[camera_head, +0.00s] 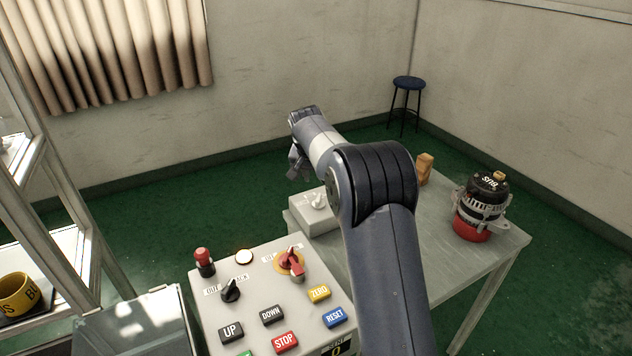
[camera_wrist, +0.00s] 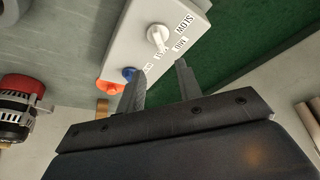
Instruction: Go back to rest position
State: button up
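My gripper (camera_head: 298,163) hangs at the end of my arm, over the far left corner of the grey table and just beyond a small white control box (camera_head: 308,223). My forearm hides part of the box. In the wrist view my gripper (camera_wrist: 161,68) has its two fingers apart, with nothing between them. There the control box (camera_wrist: 125,45) shows beyond the fingertips, with a white knob and blue and red buttons. I cannot tell whether a finger touches it.
An alternator (camera_head: 484,210) stands on the right of the grey table (camera_head: 440,262). An orange-brown object (camera_head: 424,168) is near its back edge. A button panel (camera_head: 255,315) is at the front, and a frame shelf with a yellow ring (camera_head: 14,296) at left. A stool (camera_head: 408,84) stands in the far corner.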

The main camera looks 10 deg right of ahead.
aim_at(318, 196)
jog(key=shift+f, duration=0.1)
jog(key=p+x, duration=0.1)
jog(key=x, duration=0.9)
jog(key=shift+w+d+f+p, duration=0.1)
jog(key=shift+w+f+p, duration=0.05)
jog(key=shift+f+p, duration=0.2)
jog(key=shift+r, duration=0.1)
